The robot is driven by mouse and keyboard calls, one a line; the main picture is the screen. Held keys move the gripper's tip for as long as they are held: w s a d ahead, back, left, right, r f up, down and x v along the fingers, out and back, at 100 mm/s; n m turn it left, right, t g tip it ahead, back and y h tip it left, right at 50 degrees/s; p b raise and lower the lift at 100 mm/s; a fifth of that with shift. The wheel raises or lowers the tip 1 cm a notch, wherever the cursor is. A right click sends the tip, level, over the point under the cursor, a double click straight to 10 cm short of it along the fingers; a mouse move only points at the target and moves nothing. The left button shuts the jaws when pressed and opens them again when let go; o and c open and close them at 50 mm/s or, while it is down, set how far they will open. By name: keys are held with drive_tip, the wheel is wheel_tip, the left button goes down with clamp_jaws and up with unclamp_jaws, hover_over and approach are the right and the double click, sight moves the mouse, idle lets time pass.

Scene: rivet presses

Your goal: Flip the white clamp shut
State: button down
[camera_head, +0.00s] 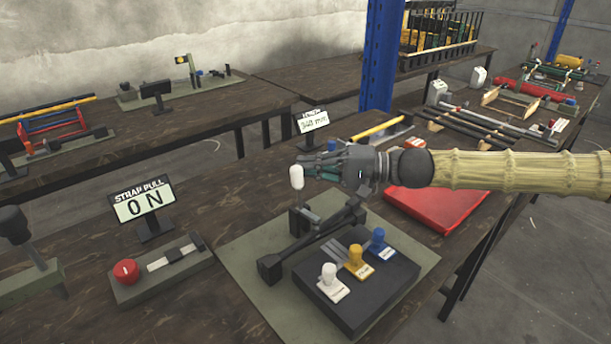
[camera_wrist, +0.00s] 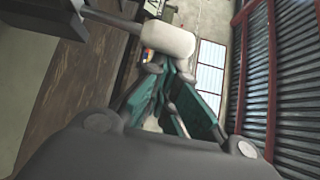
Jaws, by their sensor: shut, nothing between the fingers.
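The white clamp's handle has a white grip (camera_head: 297,177) that stands upright on a dark lever above a grey clamp base (camera_head: 303,217). My gripper (camera_head: 306,168) is shut and empty, with its fingertips right beside the white grip, on its right side. In the wrist view the white grip (camera_wrist: 168,42) lies just beyond the tips of my teal-and-grey gripper (camera_wrist: 168,75). I cannot tell whether the tips touch it. The arm comes in level from the right.
A dark block (camera_head: 355,283) in front bears white, yellow and blue knobs. A dark bar (camera_head: 315,240) runs beside the clamp base. A red tray (camera_head: 437,203) lies under my arm. A "0 N" display (camera_head: 142,203) and a red knob (camera_head: 126,270) stand left.

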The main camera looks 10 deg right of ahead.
drive_tip(key=shift+s+d+b, duration=0.1)
drive_tip(key=shift+s+b, duration=0.15)
drive_tip(key=shift+b, duration=0.35)
drive_tip(key=shift+s+d+r+b, duration=0.15)
drive_tip(key=shift+s+b, duration=0.15)
drive_tip(key=shift+b, duration=0.25)
drive_tip(key=w+b, duration=0.1)
drive_tip(key=w, duration=0.3)
drive_tip(key=p+v, duration=0.1)
drive_tip(key=v, duration=0.9)
drive_tip(key=shift+f, duration=0.3)
drive_tip(key=shift+s+d+f, duration=0.1)
drive_tip(key=shift+s, duration=0.05)
